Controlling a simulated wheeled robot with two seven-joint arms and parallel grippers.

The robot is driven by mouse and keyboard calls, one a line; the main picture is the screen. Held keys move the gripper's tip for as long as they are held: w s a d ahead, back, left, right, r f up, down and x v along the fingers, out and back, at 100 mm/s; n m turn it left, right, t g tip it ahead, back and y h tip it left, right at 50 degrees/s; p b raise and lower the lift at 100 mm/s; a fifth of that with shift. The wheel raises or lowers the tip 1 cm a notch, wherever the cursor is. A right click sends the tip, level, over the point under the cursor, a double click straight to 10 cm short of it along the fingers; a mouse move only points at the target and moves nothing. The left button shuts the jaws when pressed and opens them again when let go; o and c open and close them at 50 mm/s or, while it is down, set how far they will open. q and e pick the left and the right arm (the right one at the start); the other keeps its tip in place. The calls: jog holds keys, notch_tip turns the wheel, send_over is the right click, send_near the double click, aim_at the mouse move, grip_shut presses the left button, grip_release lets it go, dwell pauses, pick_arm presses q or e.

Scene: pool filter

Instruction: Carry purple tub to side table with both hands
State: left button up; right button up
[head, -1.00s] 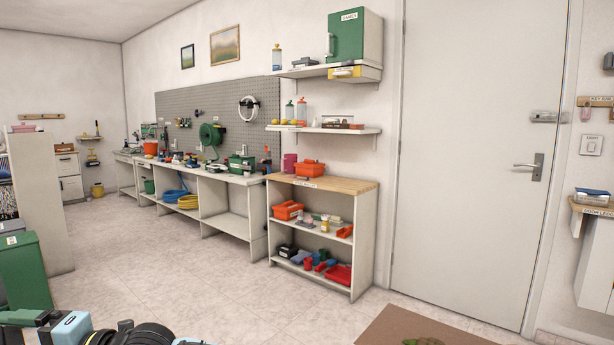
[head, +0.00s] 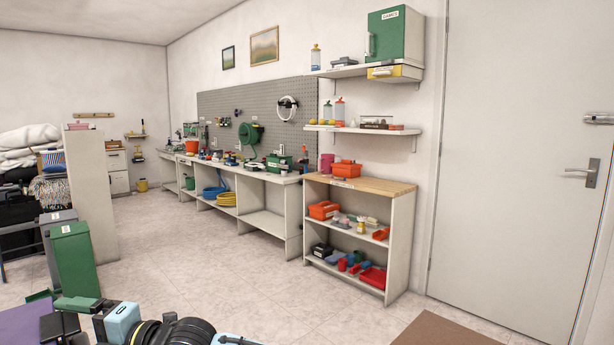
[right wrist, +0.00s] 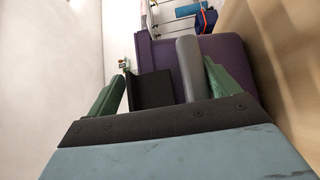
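The purple tub (head: 14,325) shows only in part at the bottom left corner of the head view. It also shows in the right wrist view (right wrist: 232,62), just beyond the fingers. My right gripper (head: 58,300) has a light blue body and green fingers and is at the tub's edge. In the right wrist view its fingers (right wrist: 165,88) stand either side of a grey bar and a black piece against the tub, and appear closed on it. My left gripper is outside the frames. I cannot make out which furniture is the side table.
A wood-topped shelf unit (head: 400,188) with orange bins stands by the door (head: 510,150). A long workbench (head: 263,178) runs along the wall. A green bin (head: 75,262) and a white partition (head: 92,190) stand at left. The floor (head: 215,290) between is clear.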

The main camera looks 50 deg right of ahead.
jog(key=shift+r, duration=0.15)
jog(key=shift+f, duration=0.35)
dwell(0.6)
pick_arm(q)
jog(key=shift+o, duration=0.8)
pick_arm(e)
jog(key=shift+o, duration=0.8)
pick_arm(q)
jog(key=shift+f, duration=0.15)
pick_arm(e)
jog(key=shift+f, duration=0.1)
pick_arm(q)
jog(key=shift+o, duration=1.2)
pick_arm(e)
jog(key=shift+o, duration=0.8)
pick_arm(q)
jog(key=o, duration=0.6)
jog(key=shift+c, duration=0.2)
